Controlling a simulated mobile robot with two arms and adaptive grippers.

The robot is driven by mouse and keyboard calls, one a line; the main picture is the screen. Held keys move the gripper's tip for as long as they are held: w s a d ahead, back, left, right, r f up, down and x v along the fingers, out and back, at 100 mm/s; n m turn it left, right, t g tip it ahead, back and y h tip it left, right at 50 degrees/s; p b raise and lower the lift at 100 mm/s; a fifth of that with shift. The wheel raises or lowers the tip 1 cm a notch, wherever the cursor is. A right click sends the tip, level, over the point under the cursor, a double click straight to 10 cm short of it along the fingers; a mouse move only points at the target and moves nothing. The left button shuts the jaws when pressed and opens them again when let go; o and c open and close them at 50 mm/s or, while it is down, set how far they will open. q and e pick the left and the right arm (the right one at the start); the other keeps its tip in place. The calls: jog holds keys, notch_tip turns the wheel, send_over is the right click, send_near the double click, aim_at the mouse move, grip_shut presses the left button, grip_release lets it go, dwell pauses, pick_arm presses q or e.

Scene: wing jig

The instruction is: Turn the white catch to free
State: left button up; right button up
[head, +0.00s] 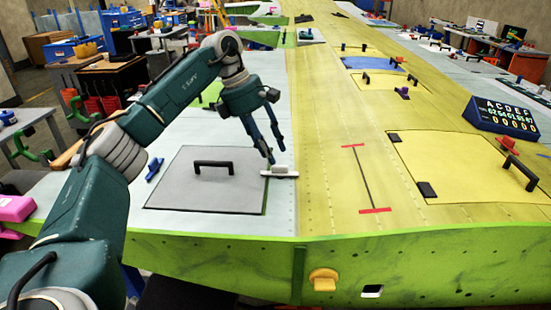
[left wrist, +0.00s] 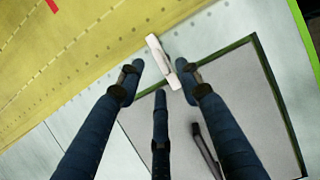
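My left gripper (head: 275,155) is above the catch, fingers pointing down. In the left wrist view the gripper (left wrist: 160,77) has its fingers spread and nothing between them; whether a fingertip touches the catch is unclear. My right gripper is not in view.
A black handle (head: 213,166) stands up from the grey panel. A blue catch (head: 154,169) sits at the panel's left. A yellow panel (head: 465,165) with a black handle lies to the right. An orange knob (head: 323,279) is on the green front edge (head: 220,262).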

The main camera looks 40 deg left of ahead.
aim_at(279, 170)
pick_arm(q)
jog(key=x, duration=0.3)
jog(key=shift+w+f, duration=0.15)
jog(key=shift+f, duration=0.15)
jog(key=shift+d+f+p, duration=0.1)
jog(key=shift+f+p, duration=0.1)
jog(key=shift+p, duration=0.1)
jog(key=shift+f, duration=0.1)
jog(key=shift+c, duration=0.8)
grip_shut()
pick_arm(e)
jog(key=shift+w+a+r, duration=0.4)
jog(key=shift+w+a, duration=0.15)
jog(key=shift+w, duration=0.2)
